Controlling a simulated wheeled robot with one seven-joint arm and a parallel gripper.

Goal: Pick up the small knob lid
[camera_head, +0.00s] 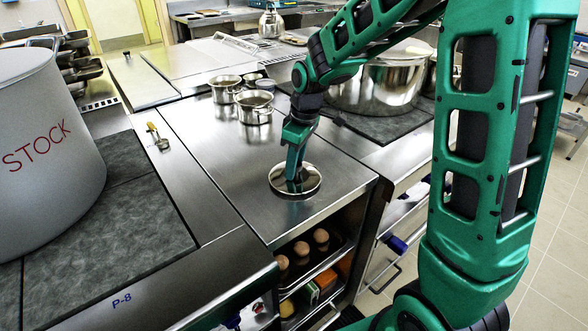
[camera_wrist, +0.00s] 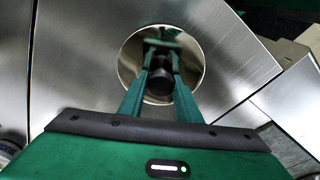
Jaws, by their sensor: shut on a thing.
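The small knob lid (camera_head: 308,186) is a round, shiny metal disc at the front of the steel counter. Its dark knob shows between my fingers in the wrist view, where the lid (camera_wrist: 128,74) lies beyond the fingertips. My gripper (camera_head: 294,182) points down over the lid's middle, and its green fingers (camera_wrist: 160,72) are shut on the knob. The lid looks level and at or very near the counter top; I cannot tell whether it touches.
Small steel pots (camera_head: 254,108) stand behind on the counter (camera_head: 215,150). A large stockpot (camera_head: 45,130) stands at the left on a dark hob. A big steel pot (camera_head: 385,85) is behind my arm. Shelves with eggs (camera_head: 302,249) lie below the counter's front edge.

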